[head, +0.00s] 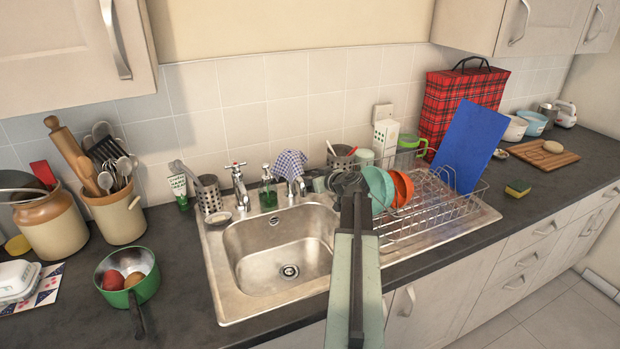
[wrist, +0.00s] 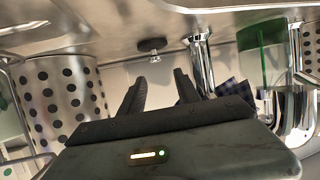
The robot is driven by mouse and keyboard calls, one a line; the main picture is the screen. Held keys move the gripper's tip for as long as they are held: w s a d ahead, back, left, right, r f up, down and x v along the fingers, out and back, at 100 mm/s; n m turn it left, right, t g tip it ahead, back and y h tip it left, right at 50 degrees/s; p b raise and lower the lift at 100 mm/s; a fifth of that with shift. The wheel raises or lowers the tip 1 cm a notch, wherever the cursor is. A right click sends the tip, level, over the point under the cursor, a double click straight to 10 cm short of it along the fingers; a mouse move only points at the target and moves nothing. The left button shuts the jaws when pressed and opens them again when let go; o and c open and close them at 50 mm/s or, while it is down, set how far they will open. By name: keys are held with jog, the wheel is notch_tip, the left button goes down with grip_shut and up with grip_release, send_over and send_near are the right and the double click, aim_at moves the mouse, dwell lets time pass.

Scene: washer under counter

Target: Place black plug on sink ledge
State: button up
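In the wrist view, which looks upside down, a small black disc with a bright metal knob, the black plug (wrist: 151,45), rests on the steel sink ledge (wrist: 95,30). It is between the chrome tap (wrist: 201,58) and a perforated cutlery holder (wrist: 62,100). My gripper (wrist: 160,78) is open and empty, its two dark fingers apart, with the plug beyond the fingertips. In the head view my gripper (head: 350,182) is over the back right of the sink (head: 280,245). I cannot make out the plug there.
A drying rack (head: 430,215) with teal and orange bowls (head: 379,187) and a blue board (head: 468,145) stands right of my gripper. A green soap bottle (head: 268,190) and checkered cloth (head: 290,164) are at the taps. The sink basin is empty.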

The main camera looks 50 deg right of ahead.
jog(key=p+v, duration=0.3)
jog(key=v, duration=0.8)
jog(key=shift+s, duration=0.3)
jog(key=shift+r+p, duration=0.15)
jog(key=shift+p, duration=0.15)
